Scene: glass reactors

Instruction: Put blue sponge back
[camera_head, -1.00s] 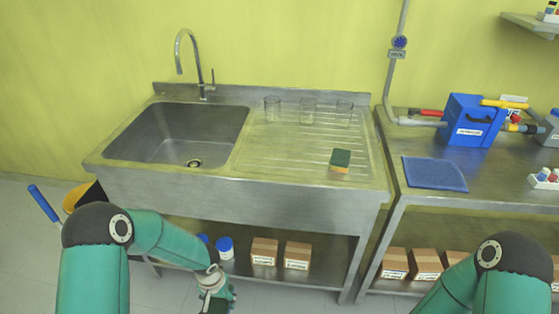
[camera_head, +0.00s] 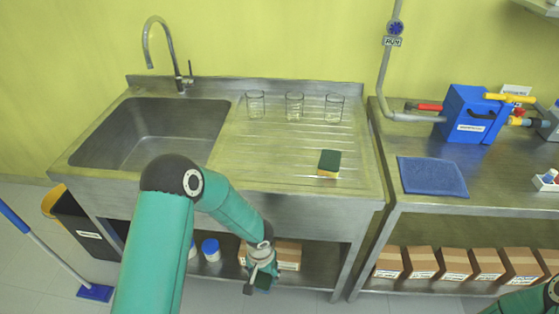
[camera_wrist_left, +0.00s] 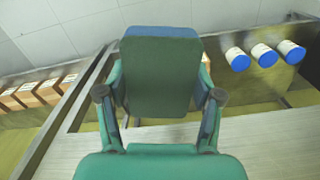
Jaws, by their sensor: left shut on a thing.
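My left gripper (camera_head: 260,280) hangs in front of the sink unit, below the level of its top. In the left wrist view, its fingers (camera_wrist_left: 160,97) are shut on the sides of a blue sponge (camera_wrist_left: 160,75), with a dark green pad facing the camera and blue showing at its edge. In the head view the held sponge is hard to make out. Another sponge, green on yellow (camera_head: 329,163), lies on the ribbed drainboard (camera_head: 270,170) and is apart from my gripper. My right gripper is out of view; only part of that arm shows at bottom right.
Three glass beakers (camera_head: 294,106) stand along the drainboard's back. The sink basin (camera_head: 150,130) is empty. A blue mat (camera_head: 432,176) lies on the right bench near a blue box (camera_head: 468,114). Cardboard boxes (camera_head: 455,263) and blue-lidded jars (camera_head: 211,249) stand on lower shelves.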

